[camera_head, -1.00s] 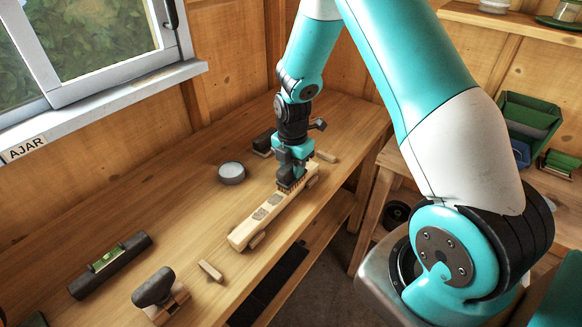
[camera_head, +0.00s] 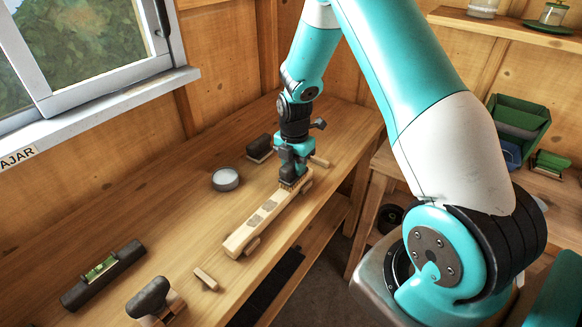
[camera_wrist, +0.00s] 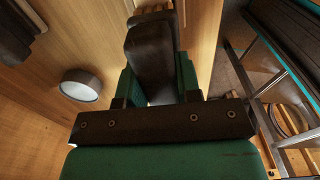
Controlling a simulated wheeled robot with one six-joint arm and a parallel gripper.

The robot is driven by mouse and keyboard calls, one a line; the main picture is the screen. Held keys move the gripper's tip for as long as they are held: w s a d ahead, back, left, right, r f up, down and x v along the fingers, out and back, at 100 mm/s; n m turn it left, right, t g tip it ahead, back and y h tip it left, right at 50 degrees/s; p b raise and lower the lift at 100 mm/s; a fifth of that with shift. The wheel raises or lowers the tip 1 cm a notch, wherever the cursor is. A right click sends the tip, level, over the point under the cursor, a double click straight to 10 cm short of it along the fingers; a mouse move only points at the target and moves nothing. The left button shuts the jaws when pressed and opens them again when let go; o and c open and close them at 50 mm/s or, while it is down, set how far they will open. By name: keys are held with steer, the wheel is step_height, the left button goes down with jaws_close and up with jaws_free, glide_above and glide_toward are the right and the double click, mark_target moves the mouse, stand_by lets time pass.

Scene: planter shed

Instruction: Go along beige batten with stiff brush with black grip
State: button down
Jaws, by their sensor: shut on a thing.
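The beige batten (camera_head: 243,236) lies lengthwise on the wooden bench, with dark grey patches along its top. My gripper (camera_head: 291,168) is over the batten's far part, shut on the stiff brush (camera_head: 290,185). The brush's bristles point down and appear to meet the batten's top near its far end. In the wrist view, the brush's black grip (camera_wrist: 150,62) sits between the green fingers of my gripper (camera_wrist: 156,82).
A round grey tin (camera_head: 225,179) and a dark block (camera_head: 259,148) stand left of the batten. A spirit level (camera_head: 102,273), a black-handled tool (camera_head: 150,297) and a small wooden piece (camera_head: 206,279) lie nearer. The bench's front edge runs close along the batten's right.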

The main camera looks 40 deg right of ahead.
steer(key=shift+d, duration=0.2)
steer(key=shift+d, duration=0.2)
stand_by(0.5)
step_height(320, 180, up, 7)
steer(key=p, duration=0.5)
steer(key=shift+p, duration=0.3)
steer(key=shift+f, duration=0.1)
steer(key=shift+w+f+b, duration=0.1)
steer(key=shift+f+b, duration=1.95)
steer(key=shift+f, duration=0.65)
